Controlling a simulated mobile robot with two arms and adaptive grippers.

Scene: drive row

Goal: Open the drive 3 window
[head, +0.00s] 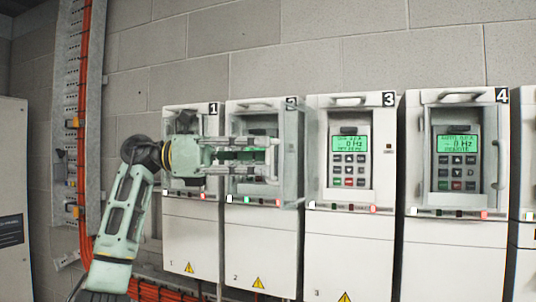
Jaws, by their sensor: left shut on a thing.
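Drive 3 (355,245) is the white cabinet right of centre, marked 3. Its keypad (349,158) with a lit green display shows uncovered. The clear drive 3 window (292,190) stands swung out from the cabinet's left side and is seen nearly edge-on, overlapping drive 2. My left gripper (273,158) reaches in from the left, in front of drives 1 and 2. Its fingertips are at the outer edge of this window, shut on what looks like its handle. The handle itself is mostly hidden by the fingers. My right gripper is not in view.
Drive 1 (190,235) and drive 2 (262,245) stand to the left behind my arm. Drive 4 (455,250) is on the right with its window shut and a handle (503,165) at its right edge. Orange cables (84,120) run up the wall at left.

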